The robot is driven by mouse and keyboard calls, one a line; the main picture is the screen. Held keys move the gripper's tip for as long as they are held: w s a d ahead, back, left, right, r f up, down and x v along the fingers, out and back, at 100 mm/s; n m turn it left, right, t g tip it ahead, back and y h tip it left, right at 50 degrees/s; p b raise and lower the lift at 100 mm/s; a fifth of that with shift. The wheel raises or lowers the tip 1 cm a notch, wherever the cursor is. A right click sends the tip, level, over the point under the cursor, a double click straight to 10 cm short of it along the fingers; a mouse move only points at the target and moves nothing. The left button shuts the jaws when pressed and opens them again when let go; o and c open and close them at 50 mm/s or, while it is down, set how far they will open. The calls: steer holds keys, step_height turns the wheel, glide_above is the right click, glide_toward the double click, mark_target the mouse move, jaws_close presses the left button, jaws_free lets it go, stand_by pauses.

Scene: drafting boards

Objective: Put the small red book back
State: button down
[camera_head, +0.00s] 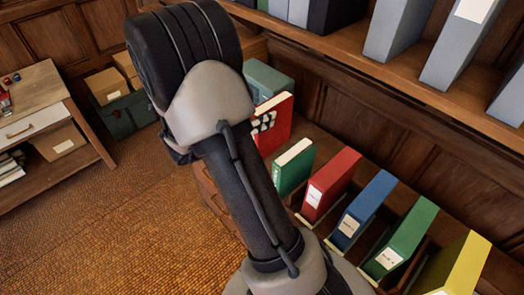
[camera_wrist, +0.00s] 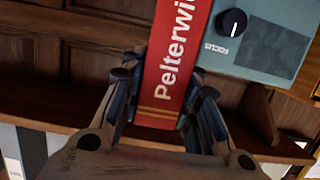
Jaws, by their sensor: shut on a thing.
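In the wrist view a red book (camera_wrist: 172,62) with a white "Pelterwi..." title, partly cut off, and gold bands stands between my fingers. My gripper is mostly hidden there.
A teal device (camera_wrist: 262,40) with a black FOCUS knob is close beside the book. A green book (camera_head: 293,166) and red (camera_head: 331,180), blue (camera_head: 364,208), green (camera_head: 402,236) and yellow (camera_head: 457,268) binders stand in a row.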

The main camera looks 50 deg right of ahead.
step_height(320, 180, down, 12)
steer(key=b, duration=0.2)
steer(key=shift+b, duration=0.3)
steer(key=shift+f, duration=0.1)
steer(key=shift+f, duration=0.15)
steer(key=c, duration=1.2)
jaws_free()
